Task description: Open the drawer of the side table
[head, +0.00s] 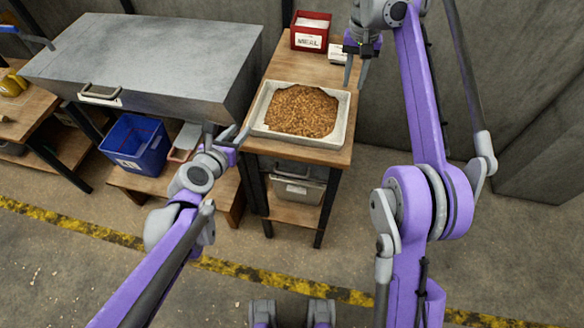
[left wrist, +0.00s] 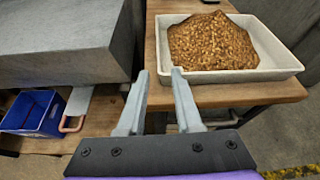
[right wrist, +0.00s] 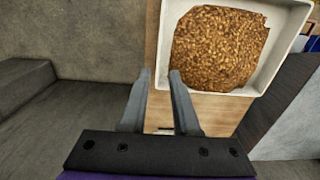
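The side table's wooden top (head: 335,70) bears a pale tray (head: 345,115) heaped with brown grain (head: 302,110). Under the top, a grey metal box-like front (head: 297,190) shows between the dark legs; I cannot tell whether it is the drawer. My left gripper (head: 224,132) is open and empty, just left of the tray's near left corner. In the left wrist view its fingers (left wrist: 160,72) point toward the table's edge and the tray. My right gripper (head: 355,72) is open and empty by the table's right edge, beyond the tray. Its fingers (right wrist: 159,72) also show in the right wrist view.
A large grey metal chest (head: 150,55) with a handle stands left of the side table. Below it, a blue bin (head: 136,144) sits on a low wooden shelf. A red box labelled MEAL (head: 310,32) stands at the table's back. The floor in front is open.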

